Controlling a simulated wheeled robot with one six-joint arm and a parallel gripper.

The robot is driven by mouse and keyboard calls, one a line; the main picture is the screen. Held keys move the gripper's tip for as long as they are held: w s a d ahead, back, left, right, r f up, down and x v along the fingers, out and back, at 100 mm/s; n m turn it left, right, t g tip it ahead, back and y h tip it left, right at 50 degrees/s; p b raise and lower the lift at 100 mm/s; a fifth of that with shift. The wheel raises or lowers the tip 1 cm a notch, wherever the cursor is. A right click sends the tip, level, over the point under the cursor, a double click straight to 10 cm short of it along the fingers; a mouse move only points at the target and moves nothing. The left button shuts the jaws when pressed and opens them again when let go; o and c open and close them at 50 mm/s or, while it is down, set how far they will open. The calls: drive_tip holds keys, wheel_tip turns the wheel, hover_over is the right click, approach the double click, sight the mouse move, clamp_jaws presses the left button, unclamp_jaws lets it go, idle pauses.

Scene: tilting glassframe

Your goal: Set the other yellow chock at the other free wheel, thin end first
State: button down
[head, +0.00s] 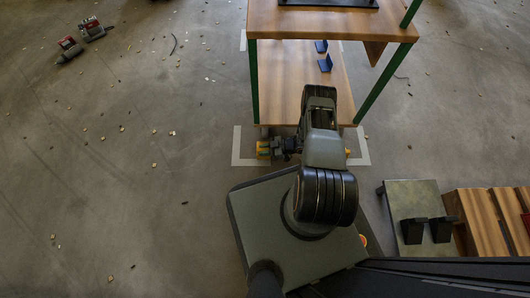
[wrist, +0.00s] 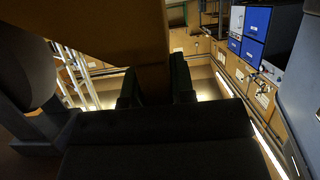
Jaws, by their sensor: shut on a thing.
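A yellow chock (head: 263,150) is at the front left corner of the wooden cart (head: 285,90), low by the floor. My gripper (head: 274,148) points left and is shut on this chock. In the wrist view the dark fingers (wrist: 157,88) close on its shaded yellow-brown body (wrist: 152,75), which fills the upper middle. The front left wheel (head: 264,131) shows only as a small grey part just behind the chock. Whether they touch I cannot tell. Another yellow piece (head: 348,152) shows at the cart's front right corner, partly hidden by my arm.
Pale corner marks (head: 237,150) lie on the floor around the cart. Green posts (head: 252,85) carry its upper shelf. Blue brackets (head: 325,63) stand on the lower shelf. A low platform with black blocks (head: 413,230) is at lower right.

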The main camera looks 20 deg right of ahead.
drive_tip(key=shift+d+f+b, duration=0.2)
drive_tip(key=shift+f+b, duration=0.05)
drive_tip(key=shift+f, duration=0.3)
drive_tip(key=shift+d+f+b, duration=0.2)
drive_tip(key=shift+f, duration=0.3)
drive_tip(key=shift+s+f, duration=0.1)
drive_tip(key=shift+f, duration=0.2)
drive_tip(key=shift+a+r, duration=0.15)
drive_tip(key=shift+a, duration=0.1)
drive_tip(key=shift+f, duration=0.2)
drive_tip(key=c, duration=1)
unclamp_jaws()
drive_tip(key=shift+o, duration=0.2)
drive_tip(key=shift+r, duration=0.2)
drive_tip(key=p+v, duration=0.3)
drive_tip(key=v, duration=0.9)
